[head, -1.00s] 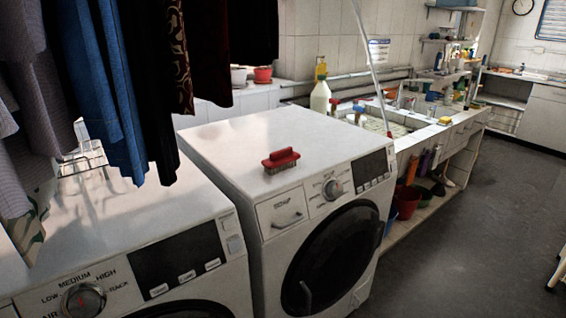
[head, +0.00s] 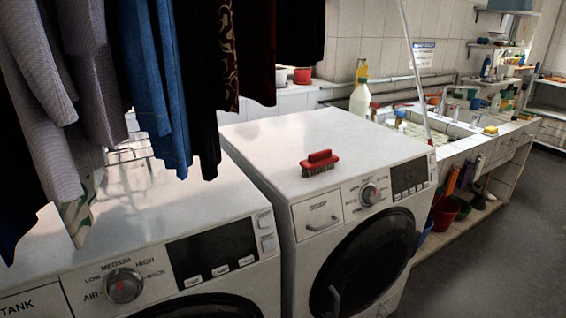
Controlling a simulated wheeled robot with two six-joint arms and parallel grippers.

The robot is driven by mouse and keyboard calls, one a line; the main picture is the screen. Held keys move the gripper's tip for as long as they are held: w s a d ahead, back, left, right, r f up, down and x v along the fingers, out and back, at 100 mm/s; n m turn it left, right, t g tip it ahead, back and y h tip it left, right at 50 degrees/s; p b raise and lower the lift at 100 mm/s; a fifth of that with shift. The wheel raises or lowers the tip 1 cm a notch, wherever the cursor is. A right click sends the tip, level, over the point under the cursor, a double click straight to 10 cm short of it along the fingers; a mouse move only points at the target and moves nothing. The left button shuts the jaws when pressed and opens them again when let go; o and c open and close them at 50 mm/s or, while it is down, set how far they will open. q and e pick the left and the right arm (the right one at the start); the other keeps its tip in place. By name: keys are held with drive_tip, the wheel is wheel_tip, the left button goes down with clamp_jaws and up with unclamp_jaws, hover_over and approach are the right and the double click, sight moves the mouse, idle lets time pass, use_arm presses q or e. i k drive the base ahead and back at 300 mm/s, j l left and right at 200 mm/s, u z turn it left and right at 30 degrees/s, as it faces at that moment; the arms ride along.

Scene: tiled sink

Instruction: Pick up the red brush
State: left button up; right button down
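The red brush (head: 320,162) lies on top of the white washing machine (head: 270,133) in the middle of the head view, near that machine's front edge. Its red handle faces up and its dark bristles face down. Neither of my grippers shows in the head view, and nothing touches the brush.
A second white machine (head: 150,225) with a knob and dark panel stands at the front left. Hanging clothes (head: 150,80) cover the upper left. A tiled sink counter (head: 470,150) with bottles runs to the right. Grey floor (head: 510,250) is clear at the lower right.

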sight(323, 161)
drive_tip(key=i+l+u, duration=0.15)
drive_tip(key=l+u, duration=1)
drive_tip(key=i+l, duration=0.05)
drive_tip(key=l, duration=0.05)
